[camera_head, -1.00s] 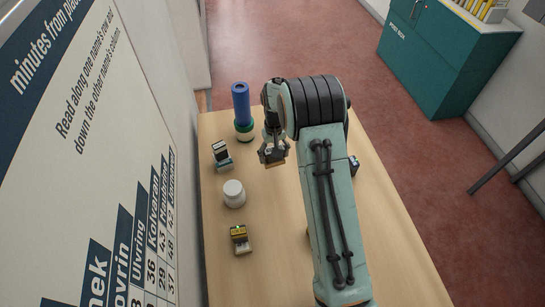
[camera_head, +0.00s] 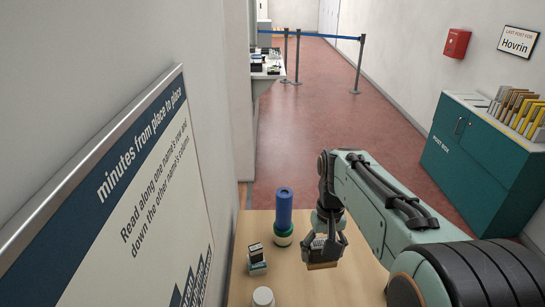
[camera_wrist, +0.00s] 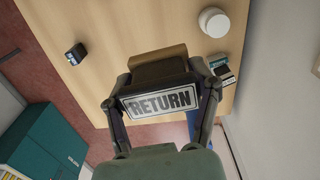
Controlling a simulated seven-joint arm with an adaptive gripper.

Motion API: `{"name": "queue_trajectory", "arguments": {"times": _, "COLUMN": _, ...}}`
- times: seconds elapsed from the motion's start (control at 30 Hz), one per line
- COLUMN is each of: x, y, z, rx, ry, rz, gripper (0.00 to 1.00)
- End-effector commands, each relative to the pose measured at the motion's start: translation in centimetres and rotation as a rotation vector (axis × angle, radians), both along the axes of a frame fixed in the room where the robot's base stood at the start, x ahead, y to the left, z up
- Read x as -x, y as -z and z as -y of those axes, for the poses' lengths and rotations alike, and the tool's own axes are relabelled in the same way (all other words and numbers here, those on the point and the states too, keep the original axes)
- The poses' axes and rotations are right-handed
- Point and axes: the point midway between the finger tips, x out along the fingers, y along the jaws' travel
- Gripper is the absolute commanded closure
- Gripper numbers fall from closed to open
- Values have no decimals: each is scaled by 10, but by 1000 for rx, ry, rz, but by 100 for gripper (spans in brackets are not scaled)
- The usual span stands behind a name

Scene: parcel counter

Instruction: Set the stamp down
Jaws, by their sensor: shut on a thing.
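In the wrist view the stamp is a dark block with a white label reading RETURN (camera_wrist: 162,101) and a tan wooden part at its far end. My gripper (camera_wrist: 160,74) is shut on it, with one finger on each side. In the head view the stamp (camera_head: 322,264) hangs in my gripper (camera_head: 326,243), to the right of a blue cylinder (camera_head: 284,207). The wooden counter (camera_head: 350,285) lies beneath. I cannot tell whether the stamp touches it.
A black-and-white item on a teal base (camera_head: 257,259) and a white round pot (camera_head: 263,298) stand at the left. A small black item (camera_wrist: 75,54) sits apart on the counter in the wrist view. A teal post box (camera_head: 480,165) stands beyond.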

Motion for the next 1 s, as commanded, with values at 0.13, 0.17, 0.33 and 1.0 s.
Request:
{"name": "queue_trajectory", "arguments": {"times": 0.13, "x": 16, "y": -44, "z": -1, "rx": 0, "ry": 64, "rz": 3, "gripper": 76}}
{"name": "queue_trajectory", "arguments": {"times": 0.17, "x": 21, "y": -46, "z": -1, "rx": 0, "ry": 76, "rz": 2, "gripper": 76}}
{"name": "queue_trajectory", "arguments": {"times": 0.33, "x": 30, "y": -44, "z": -1, "rx": 0, "ry": 102, "rz": -3, "gripper": 76}}
{"name": "queue_trajectory", "arguments": {"times": 1.0, "x": 32, "y": 100, "z": 3, "rx": 0, "ry": -36, "rz": -4, "gripper": 76}}
